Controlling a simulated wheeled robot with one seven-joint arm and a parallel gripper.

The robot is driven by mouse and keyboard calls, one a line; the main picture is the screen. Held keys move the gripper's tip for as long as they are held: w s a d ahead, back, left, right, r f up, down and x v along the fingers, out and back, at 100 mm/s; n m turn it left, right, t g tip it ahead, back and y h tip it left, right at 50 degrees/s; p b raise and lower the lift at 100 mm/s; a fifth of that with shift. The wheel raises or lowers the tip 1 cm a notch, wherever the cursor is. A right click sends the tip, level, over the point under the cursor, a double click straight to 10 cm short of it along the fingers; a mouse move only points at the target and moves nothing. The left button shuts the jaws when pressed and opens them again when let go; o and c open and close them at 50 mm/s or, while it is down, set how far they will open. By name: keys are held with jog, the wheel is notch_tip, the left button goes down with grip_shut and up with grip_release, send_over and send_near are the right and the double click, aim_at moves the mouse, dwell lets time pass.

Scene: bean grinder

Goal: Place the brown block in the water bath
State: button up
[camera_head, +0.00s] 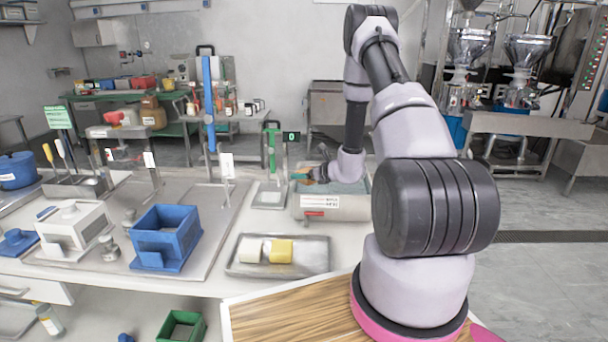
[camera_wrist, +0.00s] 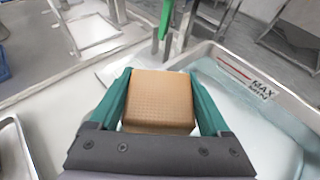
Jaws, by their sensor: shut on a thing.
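The brown block (camera_wrist: 158,100) is a light brown, finely dotted block. My gripper (camera_wrist: 160,88) is shut on it, with one green finger on each side. In the head view my gripper (camera_head: 316,174) is small, above the back left part of the water bath (camera_head: 317,207), a metal basin with a label on its front. The bath also shows in the wrist view (camera_wrist: 215,59), with MAX and MIN marks inside its wall and pale water. There the block overlaps the bath's left side. How high the block is above the water is hard to tell.
A metal tray (camera_head: 236,268) with a white piece (camera_head: 251,250) and a yellow piece (camera_head: 281,251) lies in front of the bath. A green stand (camera_head: 271,150) rises just left of the bath. A blue container (camera_head: 167,235) is further left.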

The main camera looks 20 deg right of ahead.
jog(key=shift+f, duration=0.25)
jog(key=shift+f, duration=0.3)
jog(key=o, duration=1.3)
jog(key=shift+o, duration=0.2)
